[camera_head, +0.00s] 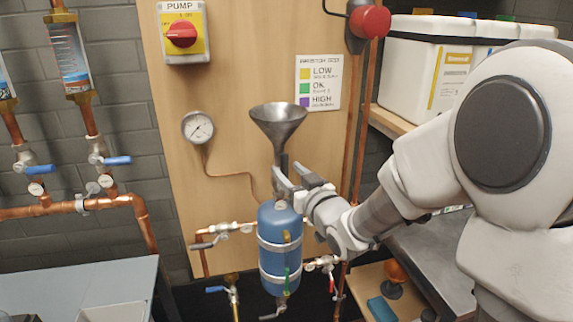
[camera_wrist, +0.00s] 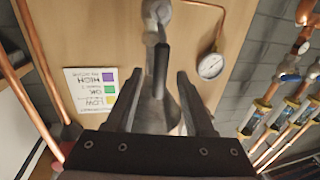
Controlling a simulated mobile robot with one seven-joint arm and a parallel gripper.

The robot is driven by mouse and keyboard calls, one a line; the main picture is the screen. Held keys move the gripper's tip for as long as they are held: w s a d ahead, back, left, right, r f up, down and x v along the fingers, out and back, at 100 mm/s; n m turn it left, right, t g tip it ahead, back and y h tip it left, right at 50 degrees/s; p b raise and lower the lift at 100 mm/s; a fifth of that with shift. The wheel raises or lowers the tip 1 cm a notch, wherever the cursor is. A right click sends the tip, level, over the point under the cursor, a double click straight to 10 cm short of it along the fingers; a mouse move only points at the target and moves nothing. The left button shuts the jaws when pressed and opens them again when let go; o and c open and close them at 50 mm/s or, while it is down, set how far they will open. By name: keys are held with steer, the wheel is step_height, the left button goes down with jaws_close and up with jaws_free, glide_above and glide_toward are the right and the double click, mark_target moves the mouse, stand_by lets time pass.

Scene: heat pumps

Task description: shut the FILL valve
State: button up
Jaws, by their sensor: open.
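No FILL label is readable. A valve with a dark lever (camera_wrist: 161,66) sits on the pipe below the grey funnel (camera_head: 278,122), above the blue tank (camera_head: 280,238). In the wrist view, which is upside down, the valve body (camera_wrist: 154,20) shows at the top, and the lever runs along the pipe toward the funnel. My gripper (camera_head: 287,171) is at this valve in the head view and hides most of it. In the wrist view my gripper (camera_wrist: 163,76) is open, with a finger on each side of the lever. I cannot tell whether either finger touches it.
A pressure gauge (camera_head: 197,127) and a red PUMP switch (camera_head: 182,34) are on the wooden panel. Blue-handled valves (camera_head: 117,160) are on copper pipes at left. Other small valves (camera_head: 226,230) surround the tank. A red round fixture (camera_head: 370,21) is above right.

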steer(key=shift+x, duration=1.3)
steer(key=shift+c, duration=0.2)
jaws_close()
stand_by(0.4)
